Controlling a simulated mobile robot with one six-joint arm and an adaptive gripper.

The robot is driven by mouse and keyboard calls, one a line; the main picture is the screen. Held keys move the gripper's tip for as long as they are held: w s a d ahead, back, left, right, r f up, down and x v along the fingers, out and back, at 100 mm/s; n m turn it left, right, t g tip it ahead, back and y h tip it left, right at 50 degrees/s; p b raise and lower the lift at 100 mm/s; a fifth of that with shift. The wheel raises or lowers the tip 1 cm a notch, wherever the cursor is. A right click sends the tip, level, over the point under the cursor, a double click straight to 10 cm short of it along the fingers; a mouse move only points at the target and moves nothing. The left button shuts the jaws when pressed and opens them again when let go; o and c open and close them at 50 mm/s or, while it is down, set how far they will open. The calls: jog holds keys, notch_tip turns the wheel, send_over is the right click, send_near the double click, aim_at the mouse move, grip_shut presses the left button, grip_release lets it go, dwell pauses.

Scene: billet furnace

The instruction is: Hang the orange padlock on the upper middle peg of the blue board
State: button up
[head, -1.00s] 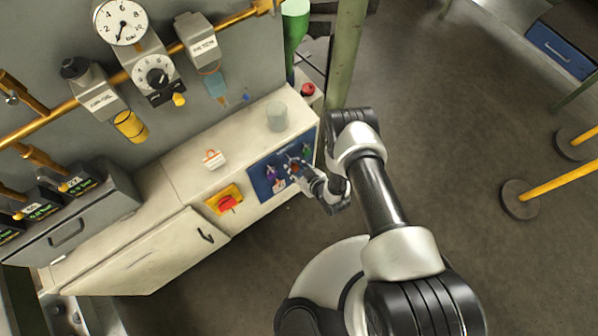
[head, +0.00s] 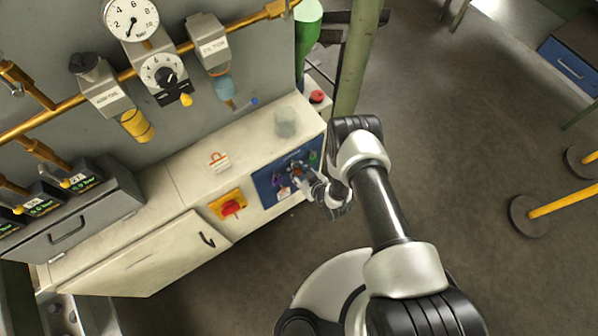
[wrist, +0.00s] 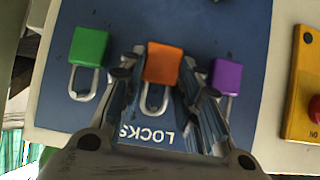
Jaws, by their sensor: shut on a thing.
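The blue board (head: 262,183) is on the front of the cream cabinet, under its top edge. In the wrist view the board (wrist: 262,30) appears upside down, with the word LOCKS. The orange padlock (wrist: 163,62) is between the two fingers of my gripper (wrist: 165,68), which is shut on it. Its shackle points down in that view, over the board. A green padlock (wrist: 89,46) is to the left of it and a purple padlock (wrist: 227,76) to the right. In the head view my gripper (head: 299,172) is at the board. The pegs cannot be made out.
A red switch on a yellow plate (head: 228,205) is left of the board. A glass (head: 285,122) and a small white item with an orange handle (head: 218,162) stand on the cabinet top. A green post (head: 357,60) rises behind my arm. Open floor lies to the right.

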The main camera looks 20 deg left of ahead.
jog(key=o, duration=1.2)
